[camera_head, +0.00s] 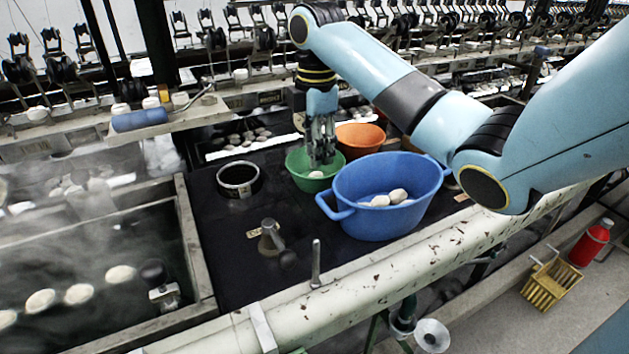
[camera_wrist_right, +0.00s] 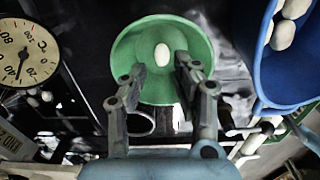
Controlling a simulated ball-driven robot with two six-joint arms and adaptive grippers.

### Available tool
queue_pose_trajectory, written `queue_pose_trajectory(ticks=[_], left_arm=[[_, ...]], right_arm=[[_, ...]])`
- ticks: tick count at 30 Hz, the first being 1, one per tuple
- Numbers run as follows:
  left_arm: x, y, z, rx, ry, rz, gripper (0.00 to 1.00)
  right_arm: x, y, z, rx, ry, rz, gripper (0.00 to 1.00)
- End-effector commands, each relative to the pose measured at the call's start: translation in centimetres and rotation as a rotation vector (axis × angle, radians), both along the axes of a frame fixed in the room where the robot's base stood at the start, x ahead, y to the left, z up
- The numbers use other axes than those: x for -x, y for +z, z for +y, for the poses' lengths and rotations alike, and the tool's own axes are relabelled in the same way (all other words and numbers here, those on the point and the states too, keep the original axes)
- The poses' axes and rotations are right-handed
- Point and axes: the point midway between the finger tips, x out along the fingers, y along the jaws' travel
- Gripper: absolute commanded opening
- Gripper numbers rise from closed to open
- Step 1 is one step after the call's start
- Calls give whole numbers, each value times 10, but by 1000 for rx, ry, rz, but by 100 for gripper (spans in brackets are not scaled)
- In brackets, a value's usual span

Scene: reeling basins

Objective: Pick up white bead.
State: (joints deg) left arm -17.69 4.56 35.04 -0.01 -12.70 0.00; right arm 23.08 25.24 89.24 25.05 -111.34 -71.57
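A white oval bead (camera_wrist_right: 162,54) lies alone in the green bowl (camera_wrist_right: 125,50) in the right wrist view. In the head view the bead (camera_head: 316,174) shows low in the green bowl (camera_head: 300,178). My right gripper (camera_head: 321,158) points down into the green bowl from above. In the wrist view the two fingers of this gripper (camera_wrist_right: 160,68) are spread apart, with the bead between and just beyond their tips. Nothing is held between them. I cannot tell whether a finger touches the bowl. My left gripper is not in view.
A blue basin (camera_head: 345,187) with several white beads (camera_head: 397,196) stands right of the green bowl. An orange bowl (camera_head: 360,134) is behind it. A dark round pot (camera_head: 238,178) stands left, and a metal-knobbed piece (camera_head: 270,238) in front. The dark worktop is clear between them.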

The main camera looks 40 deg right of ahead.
Motion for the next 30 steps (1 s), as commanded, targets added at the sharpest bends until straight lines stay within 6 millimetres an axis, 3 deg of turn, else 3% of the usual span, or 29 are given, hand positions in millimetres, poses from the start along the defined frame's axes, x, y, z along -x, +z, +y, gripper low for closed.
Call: queue_pose_trajectory(ticks=[4,9,17,22,30], left_arm=[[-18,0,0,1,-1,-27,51],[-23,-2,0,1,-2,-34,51],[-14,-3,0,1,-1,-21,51],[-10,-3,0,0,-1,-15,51],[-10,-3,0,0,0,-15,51]], right_arm=[[1,-25,4,-4,1,4,30],[1,-45,3,-1,1,3,30],[1,-47,3,-1,1,2,30],[1,-46,3,0,1,1,10],[1,-46,3,0,1,1,10]])
